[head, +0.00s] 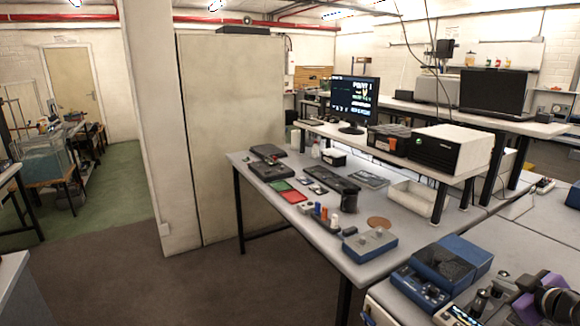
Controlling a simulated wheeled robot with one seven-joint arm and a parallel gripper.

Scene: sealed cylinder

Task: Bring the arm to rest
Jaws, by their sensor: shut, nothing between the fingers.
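My gripper and arm do not show in the head view. The view looks over a long grey workbench (410,222) with small equipment on it. Several small upright cylinders, orange, blue and white, stand near a dark mug (349,202) in the middle of the bench. I cannot tell whether any of them is a sealed cylinder.
A blue box (370,245) stands at the bench's near edge. A second bench at the lower right holds a blue instrument (420,288) and other gear. A tall pale cabinet (230,130) stands behind. The brown floor (200,285) at the left is clear.

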